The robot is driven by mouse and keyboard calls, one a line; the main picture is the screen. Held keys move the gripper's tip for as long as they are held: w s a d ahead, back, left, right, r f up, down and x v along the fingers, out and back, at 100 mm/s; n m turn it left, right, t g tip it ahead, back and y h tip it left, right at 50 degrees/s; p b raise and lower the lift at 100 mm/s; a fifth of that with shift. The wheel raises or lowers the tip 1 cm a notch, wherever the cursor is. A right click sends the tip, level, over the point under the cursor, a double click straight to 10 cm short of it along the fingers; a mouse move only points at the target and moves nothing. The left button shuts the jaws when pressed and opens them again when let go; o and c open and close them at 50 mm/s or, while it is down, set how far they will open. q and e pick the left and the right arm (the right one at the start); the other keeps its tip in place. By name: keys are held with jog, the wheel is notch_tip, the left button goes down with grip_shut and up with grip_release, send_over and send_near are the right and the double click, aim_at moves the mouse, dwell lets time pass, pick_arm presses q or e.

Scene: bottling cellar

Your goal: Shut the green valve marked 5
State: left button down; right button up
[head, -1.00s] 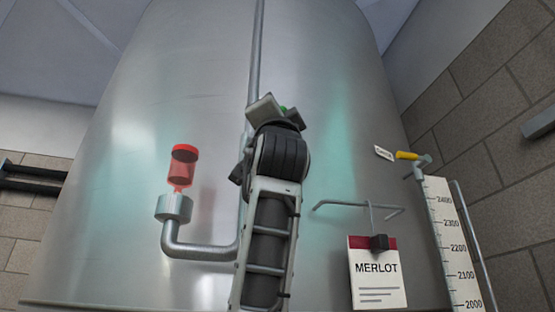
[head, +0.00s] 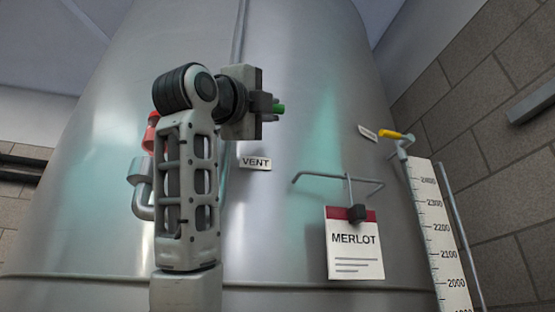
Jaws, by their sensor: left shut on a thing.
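My left gripper (head: 268,106) is in the upper middle of the head view, in front of the steel tank. Its jaws are shut on a green handle (head: 279,108), whose end sticks out to the right of the fingers. The rest of this valve is hidden behind the gripper and wrist. No number 5 is readable. A white tag reading VENT (head: 255,163) is just below the gripper. My right gripper is not in view.
A yellow-handled valve (head: 391,135) tops the level scale (head: 444,225) at the right, beside a small tag too small to read. A MERLOT card (head: 355,262) hangs from a rail (head: 322,178). A red-topped fitting (head: 150,134) is partly hidden behind my arm.

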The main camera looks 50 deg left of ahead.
pick_arm(q)
jog(key=shift+f+m+g+h, duration=0.3)
jog(key=shift+m+g, duration=0.1)
jog(key=shift+m, duration=0.2)
jog(key=shift+w+f+m+g+h+p, duration=0.1)
jog(key=shift+f+m+g+h+p, duration=0.3)
jog(key=shift+m+h+p, duration=0.1)
jog(key=c, duration=1.3)
grip_release()
jog(key=shift+c, duration=0.2)
